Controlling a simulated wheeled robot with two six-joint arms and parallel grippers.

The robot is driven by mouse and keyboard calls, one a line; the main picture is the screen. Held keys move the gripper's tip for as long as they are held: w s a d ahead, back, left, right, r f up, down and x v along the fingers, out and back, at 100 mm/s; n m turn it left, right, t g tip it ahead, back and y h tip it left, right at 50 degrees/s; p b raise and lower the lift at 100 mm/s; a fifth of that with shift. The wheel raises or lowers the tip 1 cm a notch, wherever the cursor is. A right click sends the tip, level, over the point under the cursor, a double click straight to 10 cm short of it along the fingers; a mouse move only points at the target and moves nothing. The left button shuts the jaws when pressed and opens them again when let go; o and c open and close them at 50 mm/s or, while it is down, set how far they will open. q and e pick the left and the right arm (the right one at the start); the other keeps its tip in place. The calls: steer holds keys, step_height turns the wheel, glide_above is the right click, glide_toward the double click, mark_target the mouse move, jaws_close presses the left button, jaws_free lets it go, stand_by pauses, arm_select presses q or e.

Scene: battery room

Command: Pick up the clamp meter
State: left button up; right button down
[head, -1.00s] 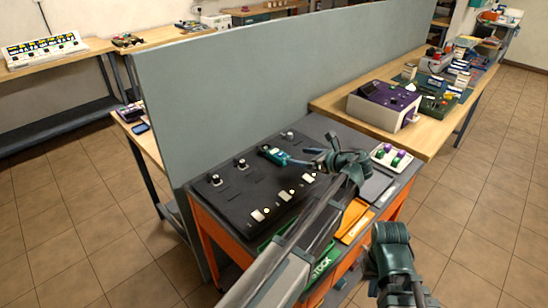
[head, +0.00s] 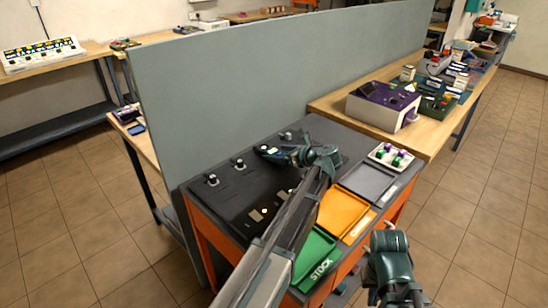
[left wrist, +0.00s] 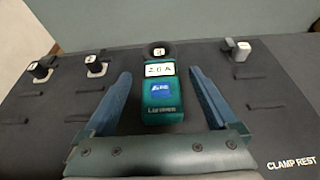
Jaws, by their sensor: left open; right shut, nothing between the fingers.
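The clamp meter (left wrist: 162,92) is teal with a pale display and a round dark jaw end at the top. It lies on the dark board between the spread fingers of my left gripper (left wrist: 160,77) in the left wrist view, with a gap on each side. In the head view my left gripper (head: 268,151) is over the board's upper middle, and its fingers mostly hide the meter. My right gripper (head: 389,232) is shut and empty, in front of the bench's right side, well away from the meter.
The dark board (head: 230,195) carries several small black-and-white fittings, one (left wrist: 96,66) left of the meter. Green (head: 316,252), orange (head: 343,212) and grey (head: 368,182) trays line the bench front. A grey partition (head: 250,80) stands close behind. A purple-and-white device (head: 383,107) sits on the neighbouring table.

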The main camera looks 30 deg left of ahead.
arm_select(q)
steer(key=x, duration=0.3)
steer(key=shift+b, duration=0.35)
steer(key=shift+d+r, duration=0.1)
jaws_close()
